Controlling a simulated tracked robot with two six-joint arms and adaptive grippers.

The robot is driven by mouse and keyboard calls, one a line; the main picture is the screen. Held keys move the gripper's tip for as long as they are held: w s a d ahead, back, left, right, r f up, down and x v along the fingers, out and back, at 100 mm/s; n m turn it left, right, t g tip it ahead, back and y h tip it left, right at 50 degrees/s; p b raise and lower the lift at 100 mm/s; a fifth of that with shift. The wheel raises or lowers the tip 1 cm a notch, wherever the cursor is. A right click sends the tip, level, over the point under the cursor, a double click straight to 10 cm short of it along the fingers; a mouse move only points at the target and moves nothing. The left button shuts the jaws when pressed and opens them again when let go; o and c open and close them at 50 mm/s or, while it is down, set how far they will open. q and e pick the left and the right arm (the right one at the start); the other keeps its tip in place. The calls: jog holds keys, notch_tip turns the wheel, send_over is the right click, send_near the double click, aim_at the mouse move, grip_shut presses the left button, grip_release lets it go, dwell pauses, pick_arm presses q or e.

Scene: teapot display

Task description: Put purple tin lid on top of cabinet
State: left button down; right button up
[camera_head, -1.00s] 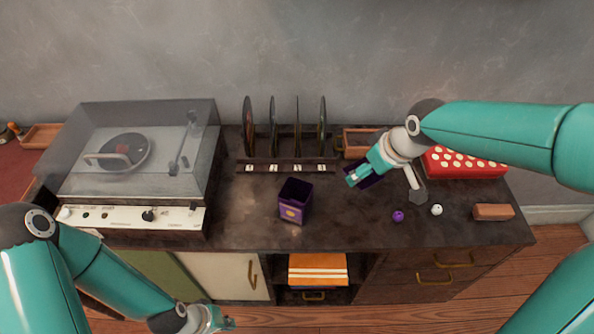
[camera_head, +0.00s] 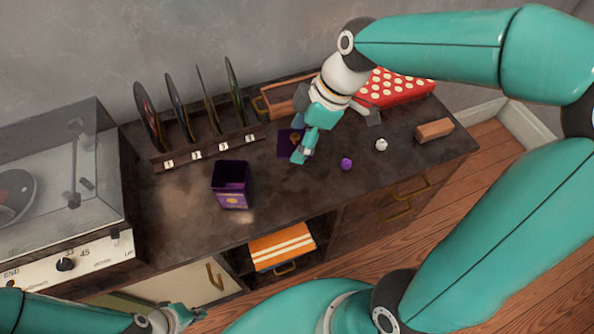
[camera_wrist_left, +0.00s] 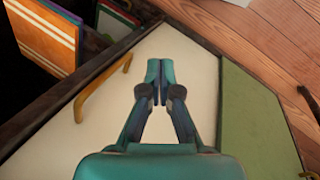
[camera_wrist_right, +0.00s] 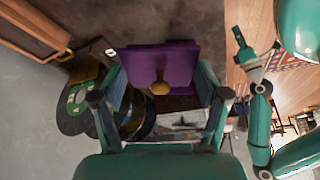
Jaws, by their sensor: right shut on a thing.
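The purple tin lid (camera_head: 287,143) is held by my right gripper (camera_head: 301,150) over the cabinet top (camera_head: 200,232), between the record rack and the purple ball. In the right wrist view the lid (camera_wrist_right: 180,62) lies between the two fingers, with its gold knob towards the camera. I cannot tell if it touches the cabinet top. The open purple tin (camera_head: 233,196) stands upright on the cabinet, to the left of the lid. My left gripper (camera_wrist_left: 160,70) is shut and empty, in front of the cabinet's white door (camera_wrist_left: 85,133).
A record player (camera_head: 60,180) stands left. The record rack (camera_head: 205,150) and a wooden tray (camera_head: 285,98) are at the back. A red dotted box (camera_head: 400,88), purple ball (camera_head: 346,164), white ball (camera_head: 381,145) and brown block (camera_head: 434,130) are right. The front centre is clear.

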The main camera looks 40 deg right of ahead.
aim_at(294, 180)
notch_tip(294, 180, down, 13)
jog(key=shift+b, duration=0.8)
jog(key=shift+f, duration=0.1)
jog(key=o, duration=1.2)
jog(key=shift+c, duration=0.2)
jog(key=shift+s+d+r, duration=0.1)
jog(key=shift+d+r, duration=0.1)
jog(key=shift+r, duration=0.3)
jog(key=p+v, duration=0.1)
jog(key=v, duration=1)
jog(key=shift+s, duration=0.15)
